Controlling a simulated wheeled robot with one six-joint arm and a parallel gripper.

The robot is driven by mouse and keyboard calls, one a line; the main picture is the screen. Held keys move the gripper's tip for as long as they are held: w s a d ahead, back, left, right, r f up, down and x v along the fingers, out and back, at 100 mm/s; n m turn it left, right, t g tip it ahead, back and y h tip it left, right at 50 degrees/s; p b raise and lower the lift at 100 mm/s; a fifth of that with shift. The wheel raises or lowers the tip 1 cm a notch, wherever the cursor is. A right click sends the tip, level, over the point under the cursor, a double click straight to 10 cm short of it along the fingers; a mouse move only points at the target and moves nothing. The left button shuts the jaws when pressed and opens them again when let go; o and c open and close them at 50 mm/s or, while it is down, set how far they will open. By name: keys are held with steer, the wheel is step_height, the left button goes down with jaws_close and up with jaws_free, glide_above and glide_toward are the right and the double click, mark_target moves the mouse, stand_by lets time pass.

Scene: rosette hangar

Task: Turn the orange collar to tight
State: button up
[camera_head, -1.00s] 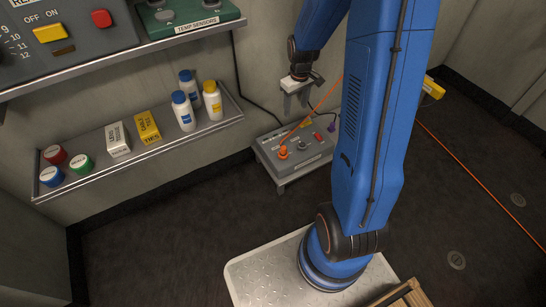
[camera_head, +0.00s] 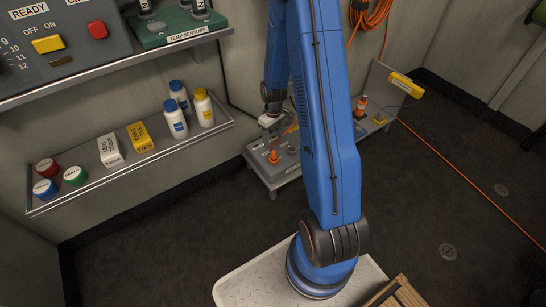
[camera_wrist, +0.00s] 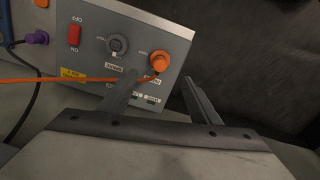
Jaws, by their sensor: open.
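My gripper (camera_wrist: 160,77) is open and empty. Its two fingers point toward the collar, which appears between and just beyond the fingertips. In the head view my gripper (camera_head: 270,122) is above the box, partly behind my arm. I cannot tell whether a finger touches the collar. Its marking is too small to read.
A grey knob (camera_wrist: 118,45), a red switch (camera_wrist: 74,36) and a purple plug (camera_wrist: 37,38) are near the collar. A shelf (camera_head: 110,177) with bottles and boxes is on the left wall. A second unit with an orange fitting (camera_head: 362,103) stands right.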

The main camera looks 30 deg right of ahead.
mark_target(273, 152)
step_height(273, 152, down, 13)
steer(key=shift+r, duration=0.2)
stand_by(0.4)
steer(key=shift+c, duration=0.3)
steer(key=c, duration=1)
